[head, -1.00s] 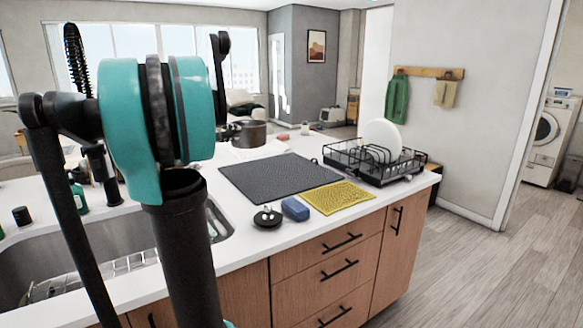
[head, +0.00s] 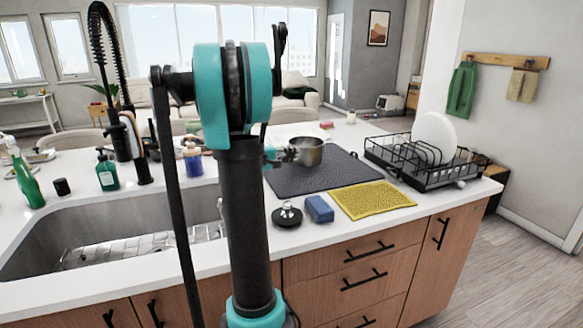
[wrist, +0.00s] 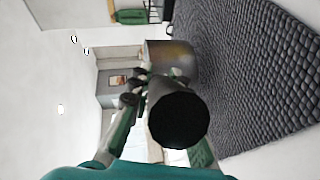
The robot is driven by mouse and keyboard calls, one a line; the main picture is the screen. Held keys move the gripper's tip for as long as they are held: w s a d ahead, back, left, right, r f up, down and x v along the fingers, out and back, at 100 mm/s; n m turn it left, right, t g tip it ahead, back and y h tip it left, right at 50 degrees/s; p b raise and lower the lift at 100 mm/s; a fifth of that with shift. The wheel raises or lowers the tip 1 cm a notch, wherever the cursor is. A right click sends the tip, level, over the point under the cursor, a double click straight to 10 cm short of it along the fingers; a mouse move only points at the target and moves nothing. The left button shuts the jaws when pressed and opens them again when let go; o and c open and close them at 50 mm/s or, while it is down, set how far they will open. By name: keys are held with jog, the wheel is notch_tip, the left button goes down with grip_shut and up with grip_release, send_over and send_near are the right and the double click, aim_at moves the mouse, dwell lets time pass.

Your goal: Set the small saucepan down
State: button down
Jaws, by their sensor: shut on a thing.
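The small saucepan (head: 309,150) is a dark metal pot at the back left part of the dark drying mat (head: 290,183) in the head view. In the wrist view, which is turned on its side, the saucepan (wrist: 170,58) shows beyond the round black handle end (wrist: 180,120). My gripper (head: 288,154) is shut on the saucepan's handle, to the left of the pot. The gripper's fingers (wrist: 146,82) are partly hidden behind the handle in the wrist view. The pot looks about upright. I cannot tell whether its base touches the mat.
A dish rack (head: 428,172) with a white plate stands right of the mat. A yellow cloth (head: 371,200), a blue sponge (head: 320,209) and a black lid-like disc (head: 287,216) lie in front. The sink (head: 110,240) is at left, with bottles (head: 107,170) behind it.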

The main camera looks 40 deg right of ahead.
jog(key=shift+a+f, duration=0.1)
jog(key=shift+f, duration=2.25)
jog(key=c, duration=1.4)
grip_release()
jog(key=shift+f, duration=0.15)
jog(key=shift+a+r, duration=0.2)
jog(key=shift+a, duration=0.15)
jog(key=v, duration=1.1)
jog(key=shift+a+r, duration=0.1)
